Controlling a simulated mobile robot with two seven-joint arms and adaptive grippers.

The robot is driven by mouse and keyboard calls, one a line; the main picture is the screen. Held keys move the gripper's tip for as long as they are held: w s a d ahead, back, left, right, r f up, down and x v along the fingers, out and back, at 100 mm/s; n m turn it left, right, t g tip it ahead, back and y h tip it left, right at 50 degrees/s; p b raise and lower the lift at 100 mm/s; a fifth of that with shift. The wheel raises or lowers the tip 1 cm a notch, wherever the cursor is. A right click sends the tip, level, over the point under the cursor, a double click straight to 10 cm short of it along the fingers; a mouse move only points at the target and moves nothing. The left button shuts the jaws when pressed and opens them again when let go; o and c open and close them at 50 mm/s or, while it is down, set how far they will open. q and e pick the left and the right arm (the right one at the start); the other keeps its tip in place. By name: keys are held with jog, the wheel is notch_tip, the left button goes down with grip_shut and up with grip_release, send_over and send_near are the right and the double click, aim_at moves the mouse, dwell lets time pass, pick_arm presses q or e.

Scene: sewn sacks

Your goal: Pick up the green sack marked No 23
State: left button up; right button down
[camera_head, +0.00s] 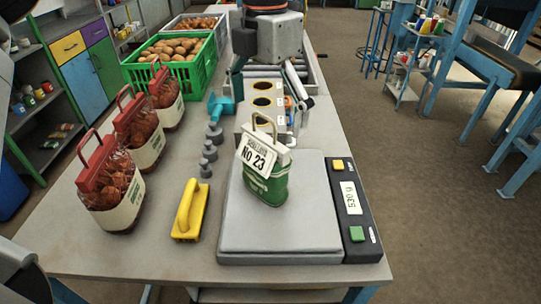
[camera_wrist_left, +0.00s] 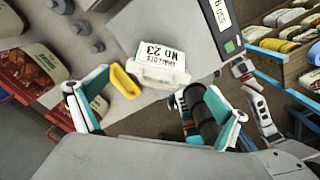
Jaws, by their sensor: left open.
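The green sack marked No 23 (camera_head: 270,186) stands upright on the grey scale plate. It has a white label with "No 23" and a pale loop handle on top. In the left wrist view the sack (camera_wrist_left: 160,55) shows beyond my fingers, its label and handle visible and its green body mostly hidden. My left gripper (camera_head: 271,92) hangs high at the top of the head view, apart from the sack. Its two teal-and-white fingers (camera_wrist_left: 145,102) are spread, with nothing between them. My right gripper is not in view.
The scale (camera_head: 280,245) reads 530 g. A yellow-handled tool (camera_head: 189,210), grey weights (camera_head: 209,150) and several red-topped sacks (camera_head: 112,190) stand to its left. A block with holes (camera_head: 284,115) stands behind the sack. A green potato crate (camera_head: 205,72) is farther back.

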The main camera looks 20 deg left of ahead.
aim_at(265, 137)
pick_arm(q)
jog(key=shift+w+f, duration=0.3)
jog(key=shift+f, duration=0.1)
jog(key=shift+s+f, duration=0.3)
jog(key=shift+f, duration=0.25)
jog(key=shift+s+f, duration=0.3)
jog(key=shift+f, duration=0.2)
jog(key=shift+w+a+f+p, duration=0.1)
jog(key=shift+f+p, duration=0.1)
jog(key=shift+f, duration=1.05)
jog(key=shift+w+f+p, duration=0.1)
jog(key=shift+f+p, duration=0.05)
jog(key=shift+f, duration=1.05)
